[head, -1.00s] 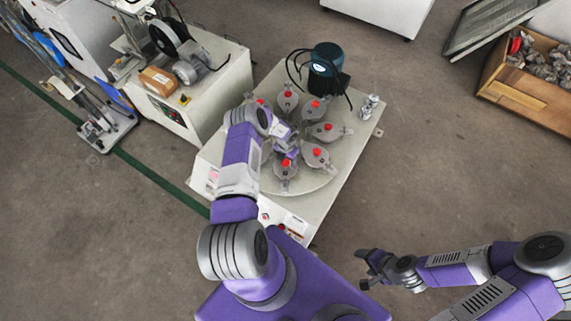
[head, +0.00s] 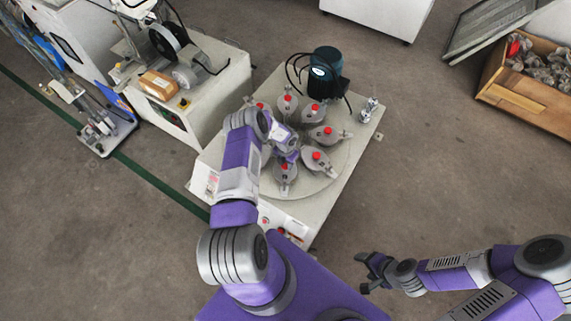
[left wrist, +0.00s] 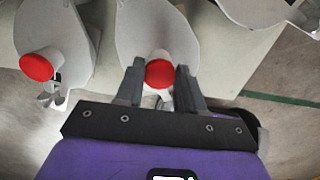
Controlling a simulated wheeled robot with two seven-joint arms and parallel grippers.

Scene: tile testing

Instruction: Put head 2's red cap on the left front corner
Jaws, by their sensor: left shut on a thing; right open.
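My left gripper (head: 291,156) is over the front of the grinding machine's round plate (head: 300,190). In the left wrist view its two fingers (left wrist: 160,85) are shut on a red cap (left wrist: 160,73). This cap appears at the near end of a grey head (left wrist: 158,30); I cannot tell whether it is seated or lifted. A second red cap (left wrist: 36,66) is on the neighbouring head. My right gripper (head: 368,271) is open and empty, away from the machine.
Several grey heads with red caps, such as one red cap (head: 316,155), ring the plate. The pale machine top (head: 350,158) has bare room at its right. A dark motor (head: 324,72) with cables stands behind. A bench machine (head: 215,100) is close at left.

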